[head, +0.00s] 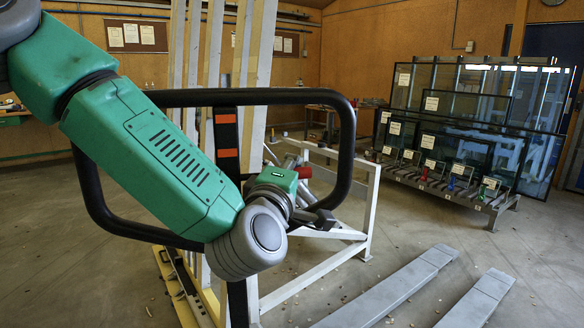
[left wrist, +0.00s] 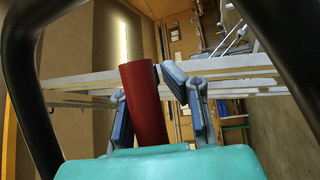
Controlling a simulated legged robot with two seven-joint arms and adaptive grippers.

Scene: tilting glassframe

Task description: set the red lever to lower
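The red lever (head: 303,172) shows as a short red cylinder at the white frame, just beyond my left gripper in the head view. In the left wrist view the red lever (left wrist: 145,103) stands large, slightly tilted, near the fingers. My left gripper (head: 322,218) has its fingers spread apart; the left wrist view shows the two blue-grey fingers (left wrist: 146,90) on either side of the lever. The lever covers part of the left finger, and the right fingertip appears close to its top. Contact cannot be told. My right gripper is not in view.
A black tubular bar (head: 352,150) loops around my left forearm. A white tilting frame (head: 372,205) stands behind it. Two grey forks (head: 390,290) lie low at front right. A rack of glass panes (head: 440,188) stands at back right, with open floor before it.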

